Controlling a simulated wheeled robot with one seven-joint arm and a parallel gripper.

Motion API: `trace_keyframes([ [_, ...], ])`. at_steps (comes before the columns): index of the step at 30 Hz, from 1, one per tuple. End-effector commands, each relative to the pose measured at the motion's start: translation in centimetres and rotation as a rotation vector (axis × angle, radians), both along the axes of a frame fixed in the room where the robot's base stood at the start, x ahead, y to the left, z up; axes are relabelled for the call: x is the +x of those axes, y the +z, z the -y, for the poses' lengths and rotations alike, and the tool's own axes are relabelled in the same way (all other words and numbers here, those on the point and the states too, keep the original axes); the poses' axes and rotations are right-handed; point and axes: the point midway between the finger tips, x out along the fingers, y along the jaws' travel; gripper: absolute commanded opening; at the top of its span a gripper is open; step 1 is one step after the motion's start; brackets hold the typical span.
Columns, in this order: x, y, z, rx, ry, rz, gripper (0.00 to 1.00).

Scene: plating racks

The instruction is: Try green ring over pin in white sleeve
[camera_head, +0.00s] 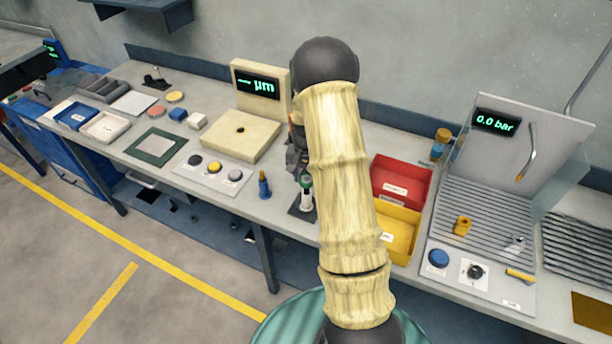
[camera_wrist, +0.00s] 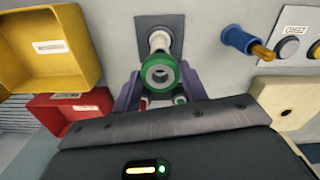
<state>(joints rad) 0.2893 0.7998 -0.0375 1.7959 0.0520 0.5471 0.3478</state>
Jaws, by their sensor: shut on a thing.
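The green ring (camera_wrist: 160,73) is held between the two dark fingers of my gripper (camera_wrist: 160,84) in the wrist view. The pin in its white sleeve (camera_wrist: 159,41) stands on a small dark base plate (camera_wrist: 174,27) just behind the ring. In the head view, the green ring (camera_head: 306,181) shows at the upper end of the white sleeve (camera_head: 307,198). I cannot tell whether the ring is around the pin or only above it. My gripper (camera_head: 299,168) is partly hidden behind my arm in the head view.
A blue pin with a brass tip (camera_head: 264,184) stands left of the base plate. A button panel (camera_head: 222,184) and a beige gauge block (camera_head: 228,146) lie further left. Red (camera_head: 402,182) and yellow (camera_head: 398,257) bins stand to the right.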

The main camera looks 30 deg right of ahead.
Motion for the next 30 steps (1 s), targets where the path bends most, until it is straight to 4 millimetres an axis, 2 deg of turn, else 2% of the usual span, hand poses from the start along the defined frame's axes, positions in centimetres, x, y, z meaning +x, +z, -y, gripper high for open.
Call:
trace_keyframes([
  [30,0.01,-0.55,0.01,0.0,0.0,0.0,0.24],
])
